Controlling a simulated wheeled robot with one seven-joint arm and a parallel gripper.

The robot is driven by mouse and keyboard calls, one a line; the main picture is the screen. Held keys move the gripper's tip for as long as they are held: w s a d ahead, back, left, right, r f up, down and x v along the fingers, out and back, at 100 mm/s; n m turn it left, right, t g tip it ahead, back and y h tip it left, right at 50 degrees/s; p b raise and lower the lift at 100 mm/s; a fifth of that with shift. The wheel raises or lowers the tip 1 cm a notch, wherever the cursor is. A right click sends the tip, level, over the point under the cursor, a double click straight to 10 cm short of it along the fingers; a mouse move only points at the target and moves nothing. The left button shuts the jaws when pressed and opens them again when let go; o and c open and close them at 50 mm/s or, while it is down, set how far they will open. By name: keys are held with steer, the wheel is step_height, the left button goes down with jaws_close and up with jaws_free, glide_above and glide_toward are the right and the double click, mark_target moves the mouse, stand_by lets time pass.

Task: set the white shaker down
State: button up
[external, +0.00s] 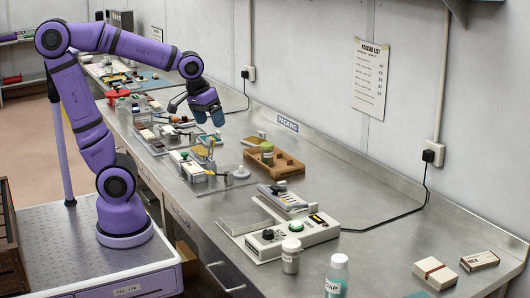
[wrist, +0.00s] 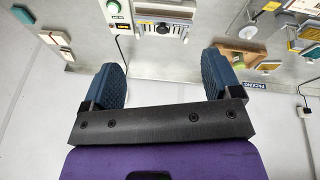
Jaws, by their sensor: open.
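A white-lidded pale jar (external: 290,255), which looks like the white shaker, stands upright on the steel bench near the front of the external view. It is apart from my gripper and I do not find it in the wrist view. My gripper (external: 209,114) hangs above the bench farther back, well away from the jar. In the wrist view my gripper (wrist: 163,65) has its two blue fingers wide apart with nothing between them. A smaller jar with a pale lid (external: 267,148) stands at the wooden block (external: 289,166).
A control box (external: 318,232) with a green button stands beside the white-lidded jar. A soap bottle (external: 337,273) and two small boxes (external: 436,272) are at the near right. Fixtures and small parts crowd the far bench. Bare steel (external: 375,205) lies right of the wooden block, crossed by a black cable.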

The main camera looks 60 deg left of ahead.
steer(key=s+a+r+m+t, duration=0.1)
steer(key=s+a+m+t, duration=0.1)
steer(key=s+a, duration=0.3)
steer(key=s, duration=0.4)
steer(key=shift+s+a+r+m+y, duration=0.2)
steer(key=shift+s+m+y, duration=0.15)
steer(key=shift+m+y, duration=0.05)
